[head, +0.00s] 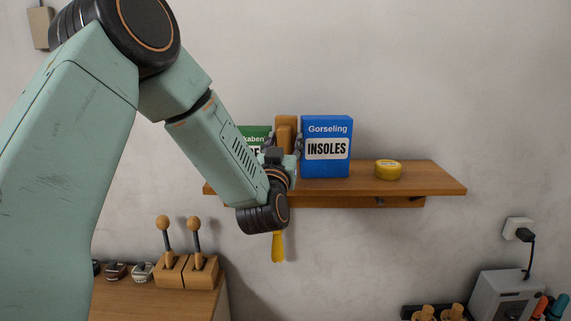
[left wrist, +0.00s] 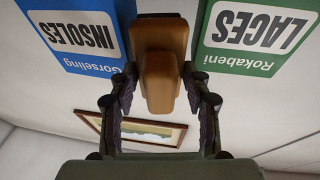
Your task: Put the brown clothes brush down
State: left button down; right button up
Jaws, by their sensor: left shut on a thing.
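The brown clothes brush (head: 286,122) stands upright at the wall shelf (head: 430,178), between a blue INSOLES box (head: 326,165) and a green box (head: 254,131). My left gripper (head: 283,147) is shut on the brush, with one finger on each side. In the left wrist view the brush (left wrist: 160,50) sits between the fingers of the left gripper (left wrist: 160,78). My arm hides the brush's lower part in the head view, so I cannot tell whether it touches the shelf. My right gripper is not in view.
A yellow tin (head: 388,170) stands on the shelf, right of the blue box. The shelf's right end is clear. A yellow handle-like thing (head: 278,248) hangs below the shelf. A wooden cabinet (head: 160,300) with brushes and wooden-knobbed stands is at lower left.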

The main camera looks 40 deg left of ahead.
pick_arm(q)
jog(key=f, duration=0.4)
jog(key=shift+w+d+f, duration=0.15)
jog(key=shift+d+f, duration=0.15)
jog(key=shift+d, duration=0.1)
jog(key=shift+a+f, duration=0.15)
jog(key=shift+f, duration=0.15)
jog(key=shift+a, duration=0.2)
jog(key=shift+d, duration=0.1)
jog(key=shift+d+f, duration=0.15)
jog(key=c, duration=1)
grip_release()
jog(key=shift+c, duration=0.2)
jog(key=o, duration=0.4)
jog(key=shift+f, duration=0.15)
jog(key=shift+a, duration=0.2)
